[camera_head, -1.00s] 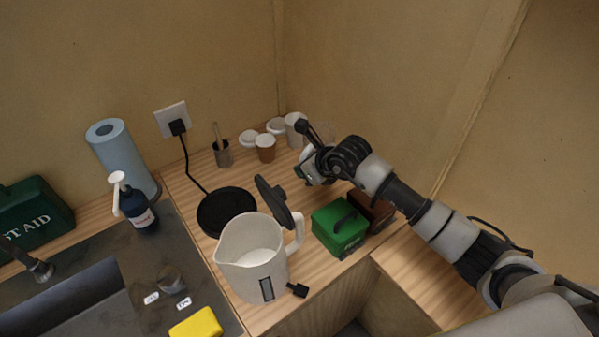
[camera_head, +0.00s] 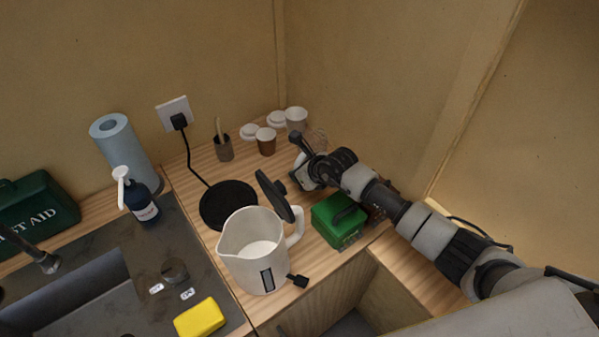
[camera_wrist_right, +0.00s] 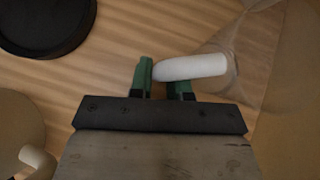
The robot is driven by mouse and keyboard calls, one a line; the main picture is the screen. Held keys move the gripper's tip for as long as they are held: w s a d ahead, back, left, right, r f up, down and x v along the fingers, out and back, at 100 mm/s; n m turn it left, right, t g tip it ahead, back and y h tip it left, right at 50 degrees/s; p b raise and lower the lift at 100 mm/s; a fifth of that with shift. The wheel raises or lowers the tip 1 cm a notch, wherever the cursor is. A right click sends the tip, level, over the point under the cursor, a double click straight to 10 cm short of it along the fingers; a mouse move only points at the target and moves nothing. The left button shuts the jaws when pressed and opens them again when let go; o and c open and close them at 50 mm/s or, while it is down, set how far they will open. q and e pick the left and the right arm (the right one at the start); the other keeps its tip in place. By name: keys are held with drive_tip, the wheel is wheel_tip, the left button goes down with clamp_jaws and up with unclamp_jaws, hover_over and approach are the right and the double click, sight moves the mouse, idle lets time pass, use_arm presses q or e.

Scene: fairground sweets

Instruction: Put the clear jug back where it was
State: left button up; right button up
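The clear jug (camera_head: 319,138) is a faint see-through shape just behind my right wrist in the head view, mostly hidden. In the right wrist view the jug (camera_wrist_right: 268,58) is at the upper right, with its white handle (camera_wrist_right: 200,66) pointing left. My right gripper (camera_wrist_right: 162,80) has its green fingers either side of the handle's outer end, with little gap left, and seems closed on it. I cannot tell whether the jug touches the worktop. My left gripper is not in view.
A white kettle (camera_head: 252,262) with its lid up stands at the front, by a round black base (camera_head: 228,205). A green box (camera_head: 338,222) is beside my right arm. Paper cups (camera_head: 266,142) and a pot (camera_head: 223,149) stand at the back. The sink is left.

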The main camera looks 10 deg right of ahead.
drive_tip(key=o, duration=0.4)
drive_tip(key=shift+r+p, duration=0.3)
drive_tip(key=shift+s+d, duration=0.15)
drive_tip(key=shift+d, duration=0.05)
drive_tip(key=b+v, duration=0.2)
drive_tip(key=v, duration=0.9)
drive_tip(key=shift+s+r+b, duration=0.15)
drive_tip(key=shift+r+b, duration=0.05)
drive_tip(key=shift+b, duration=0.2)
